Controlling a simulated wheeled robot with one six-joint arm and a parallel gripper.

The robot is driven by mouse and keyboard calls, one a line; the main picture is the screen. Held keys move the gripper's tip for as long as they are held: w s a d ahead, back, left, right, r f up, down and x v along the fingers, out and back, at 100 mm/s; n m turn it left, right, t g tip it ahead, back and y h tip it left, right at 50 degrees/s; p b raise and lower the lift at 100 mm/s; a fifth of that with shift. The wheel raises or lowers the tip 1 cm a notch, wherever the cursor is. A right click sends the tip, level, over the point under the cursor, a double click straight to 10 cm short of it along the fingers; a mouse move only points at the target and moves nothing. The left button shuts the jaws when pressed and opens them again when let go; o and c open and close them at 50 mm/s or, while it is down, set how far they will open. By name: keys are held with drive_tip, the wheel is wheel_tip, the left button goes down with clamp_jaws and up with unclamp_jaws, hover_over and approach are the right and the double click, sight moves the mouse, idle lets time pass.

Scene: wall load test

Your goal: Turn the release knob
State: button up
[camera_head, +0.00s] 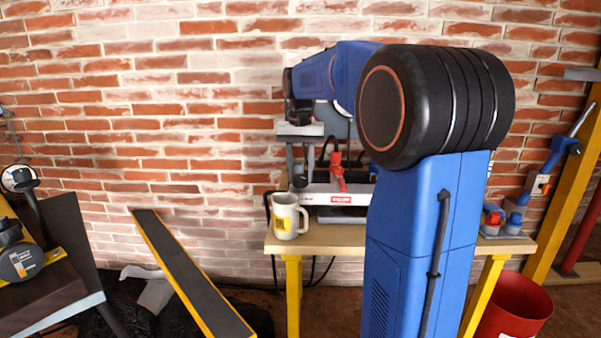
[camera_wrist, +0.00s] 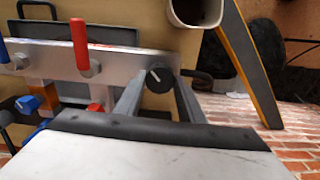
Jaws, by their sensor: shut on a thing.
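The release knob is a round black dial with a white pointer mark (camera_wrist: 159,79), set on a pale metal panel (camera_wrist: 120,62) in the wrist view. My gripper (camera_wrist: 158,88) has its two grey fingers on either side of the knob and is shut on it. In the head view my gripper (camera_head: 300,172) reaches down to the left end of the rig on the bench; the knob there is small and partly hidden by the fingers. My blue arm covers the right part of the rig.
A red-handled lever (camera_head: 337,170) stands just right of the knob on the panel; it also shows in the wrist view (camera_wrist: 79,42). A white mug (camera_head: 287,215) stands at the front left of the wooden bench (camera_head: 330,241). A brick wall is behind.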

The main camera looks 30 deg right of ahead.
sight(300, 177)
drive_tip(key=n, duration=0.4)
drive_tip(key=shift+n, duration=0.3)
drive_tip(key=n, duration=0.4)
drive_tip(key=shift+n, duration=0.3)
drive_tip(key=o, duration=1)
drive_tip(key=shift+o, duration=0.2)
drive_tip(key=shift+r, duration=0.1)
wheel_tip(300, 177, up, 17)
drive_tip(key=shift+r, duration=0.1)
idle(0.3)
